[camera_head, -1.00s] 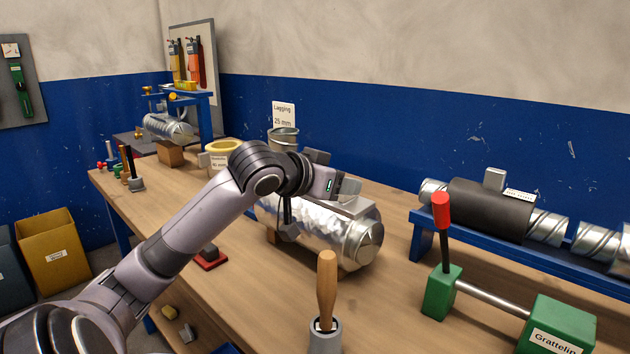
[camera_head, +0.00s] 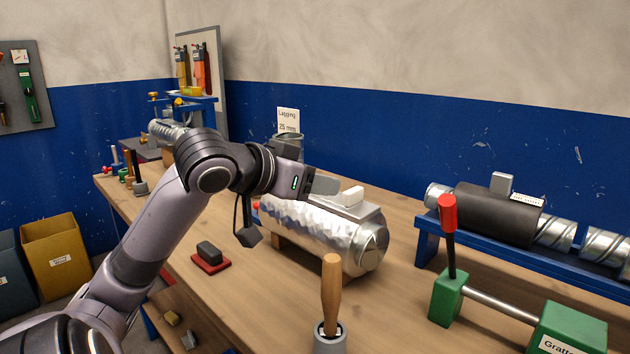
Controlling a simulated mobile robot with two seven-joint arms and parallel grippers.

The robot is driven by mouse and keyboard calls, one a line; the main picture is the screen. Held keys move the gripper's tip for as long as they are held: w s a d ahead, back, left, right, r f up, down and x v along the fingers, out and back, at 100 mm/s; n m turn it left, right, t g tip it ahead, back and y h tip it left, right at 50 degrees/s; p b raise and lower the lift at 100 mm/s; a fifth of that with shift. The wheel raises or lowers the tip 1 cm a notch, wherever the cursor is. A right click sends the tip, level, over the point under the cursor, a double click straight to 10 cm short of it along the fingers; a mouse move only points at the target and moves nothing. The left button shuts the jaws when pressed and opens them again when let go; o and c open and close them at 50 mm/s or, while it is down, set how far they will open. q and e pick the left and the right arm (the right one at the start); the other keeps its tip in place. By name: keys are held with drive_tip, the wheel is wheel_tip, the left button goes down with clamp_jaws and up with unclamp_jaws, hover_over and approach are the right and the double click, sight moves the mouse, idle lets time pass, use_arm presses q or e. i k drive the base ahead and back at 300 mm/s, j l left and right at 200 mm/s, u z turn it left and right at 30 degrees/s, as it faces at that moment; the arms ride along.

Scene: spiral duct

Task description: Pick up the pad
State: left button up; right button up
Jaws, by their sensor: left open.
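A pale block (camera_head: 352,196) rests on a flat grey plate on top of the silver faceted duct (camera_head: 320,228). A dark grey block (camera_head: 208,249) lies on a red base (camera_head: 211,263) on the bench to the left. I cannot tell for sure which of these is the pad. My left gripper (camera_head: 325,186) is open, just left of the pale block and over the duct's top. Its fingers are partly hidden, and contact with the block cannot be made out. My right gripper is out of view.
A wooden-handled tool (camera_head: 331,290) stands in a grey cup at the front. A green tool with a red grip (camera_head: 448,215) and a blue rack (camera_head: 426,240) holding a dark-wrapped duct are at the right. Bare bench (camera_head: 280,310) lies in front of the silver duct.

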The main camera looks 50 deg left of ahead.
sight(211, 261)
drive_tip(key=k+l, duration=0.1)
drive_tip(key=k, duration=0.9)
